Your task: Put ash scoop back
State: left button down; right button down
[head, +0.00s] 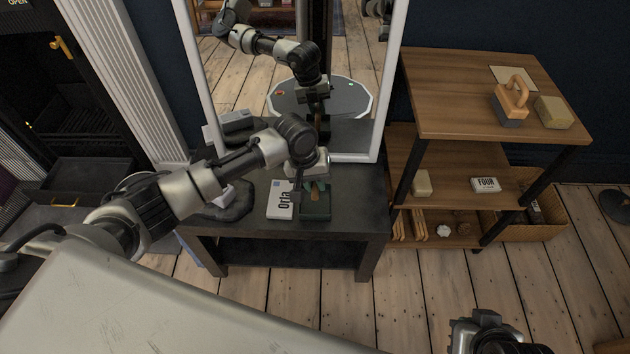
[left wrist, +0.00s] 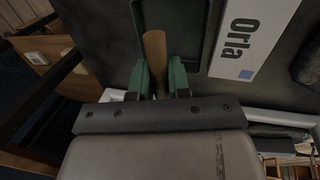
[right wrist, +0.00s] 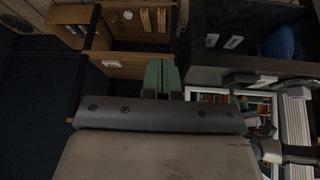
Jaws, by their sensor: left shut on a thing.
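The ash scoop has a dark green pan (head: 315,207) and a wooden handle; it is over the dark low table, beside a white "Orla" box. I cannot tell whether it touches the tabletop. My left gripper (head: 314,185) is shut on the handle. In the left wrist view the handle (left wrist: 155,55) is between the green fingers (left wrist: 160,80), with the pan (left wrist: 170,12) beyond. My right gripper is shut and empty in the right wrist view (right wrist: 162,78). In the head view only part of my right arm shows at the bottom right.
The dark table (head: 350,220) stands before a white-framed mirror (head: 392,80). The "Orla" box (head: 281,199) lies left of the scoop. A wooden shelf unit (head: 450,85) with a brush (head: 512,102) stands at right. A black stove with a drawer (head: 90,180) is at far left.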

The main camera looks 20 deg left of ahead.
pick_arm(q)
jog(key=c, duration=1.1)
grip_release()
jog(key=shift+f, duration=0.1)
